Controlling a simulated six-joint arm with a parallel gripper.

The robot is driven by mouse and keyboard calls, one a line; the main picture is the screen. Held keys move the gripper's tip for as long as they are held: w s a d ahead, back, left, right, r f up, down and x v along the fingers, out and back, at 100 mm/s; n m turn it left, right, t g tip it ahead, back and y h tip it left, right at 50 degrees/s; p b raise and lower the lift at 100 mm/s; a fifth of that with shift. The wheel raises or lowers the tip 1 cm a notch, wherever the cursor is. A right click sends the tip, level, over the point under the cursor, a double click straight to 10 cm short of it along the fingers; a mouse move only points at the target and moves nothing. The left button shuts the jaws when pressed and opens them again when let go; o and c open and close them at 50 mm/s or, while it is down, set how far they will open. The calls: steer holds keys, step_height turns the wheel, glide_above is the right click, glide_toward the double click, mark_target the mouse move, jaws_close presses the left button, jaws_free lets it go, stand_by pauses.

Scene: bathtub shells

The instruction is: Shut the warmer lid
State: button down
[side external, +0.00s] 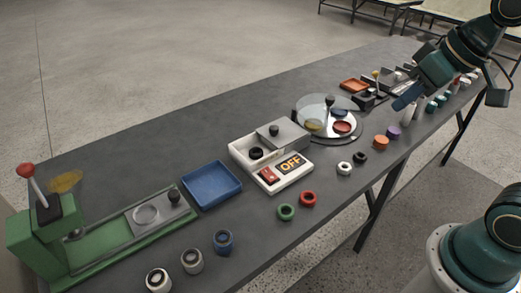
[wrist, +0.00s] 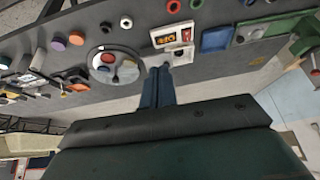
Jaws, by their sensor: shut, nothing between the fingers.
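The warmer (side external: 265,176) is a white box in the middle of the table, with a red switch and an orange display reading OFF at its front. Its grey lid (side external: 291,138) has a black knob and sits toward the back right of the box. A black ring-shaped piece (side external: 256,153) shows in the uncovered part beside the lid.
A round turntable (side external: 329,122) with a clear cover stands between my gripper and the warmer. A blue tray (side external: 211,185) and a green press (side external: 100,240) are to the left. Several coloured rings and caps line the front edge. An orange tray (side external: 354,86) lies farther back.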

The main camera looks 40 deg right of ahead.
steer(key=w+d+f+y, duration=0.1)
steer(key=w+d+f, duration=0.2)
steer(key=w, duration=0.6)
steer(key=w+d+f+m+y, duration=0.1)
steer(key=w+d+f, duration=0.3)
steer(key=w+f, duration=0.4)
steer(key=w+d+f+m+y, duration=0.1)
steer(key=w+d+f+y, duration=0.1)
steer(key=w+f, duration=0.4)
steer(key=w+d, duration=0.1)
steer(key=w, duration=0.2)
steer(key=shift+w+d+t, duration=0.3)
steer(key=shift+w+d, duration=0.1)
glide_toward(287, 134)
steer(key=w+f, duration=0.3)
steer(key=w, duration=0.1)
steer(key=shift+d+f, duration=0.1)
steer(key=shift+f, duration=0.3)
steer(key=a, duration=0.2)
steer(key=shift+w+a, duration=0.4)
steer(key=shift+w+a+r, duration=0.1)
steer(key=shift+w+a, duration=0.05)
steer(key=shift+a, duration=0.35)
